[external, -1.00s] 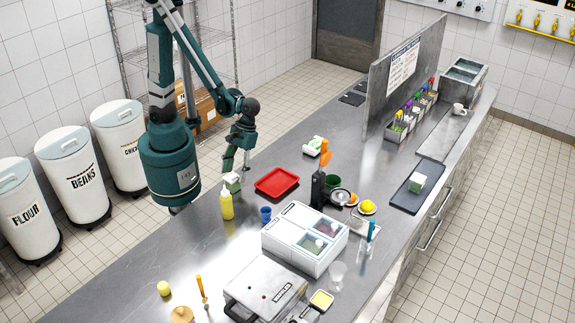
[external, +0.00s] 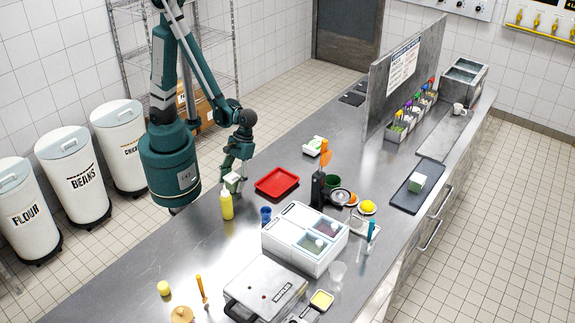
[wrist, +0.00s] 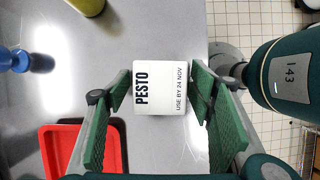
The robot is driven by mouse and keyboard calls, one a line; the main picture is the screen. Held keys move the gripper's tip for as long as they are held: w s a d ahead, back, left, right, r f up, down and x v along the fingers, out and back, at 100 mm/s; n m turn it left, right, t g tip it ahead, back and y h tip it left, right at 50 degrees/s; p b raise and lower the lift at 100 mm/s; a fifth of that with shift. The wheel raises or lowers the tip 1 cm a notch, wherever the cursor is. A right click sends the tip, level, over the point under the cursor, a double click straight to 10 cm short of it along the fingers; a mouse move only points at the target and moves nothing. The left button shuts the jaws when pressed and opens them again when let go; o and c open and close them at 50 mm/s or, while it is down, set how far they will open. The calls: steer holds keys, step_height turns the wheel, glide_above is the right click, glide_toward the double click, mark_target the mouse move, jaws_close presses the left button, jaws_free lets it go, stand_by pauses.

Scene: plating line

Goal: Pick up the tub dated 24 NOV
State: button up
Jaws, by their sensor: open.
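A white tub (wrist: 160,88) marked PESTO and USE BY 24 NOV lies between the two green fingers of my gripper (wrist: 159,95) in the wrist view. In the external view the tub (external: 232,183) is a small pale block with green on the counter, beside the yellow bottle. My gripper (external: 235,172) points down at it there and partly hides it.
A yellow bottle (external: 227,206) stands close to the tub. A red tray (external: 277,183) lies to the right, with a blue cup (external: 265,215) nearer the front. A green-and-white tub (external: 315,146) is farther back, and another block (external: 417,181) sits on a dark tray at right.

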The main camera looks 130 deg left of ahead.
mark_target(232, 177)
steer(key=shift+c, duration=0.7)
steer(key=c, duration=1)
steer(key=shift+r, duration=0.15)
steer(key=shift+r+p, duration=0.75)
steer(key=shift+r, duration=4.15)
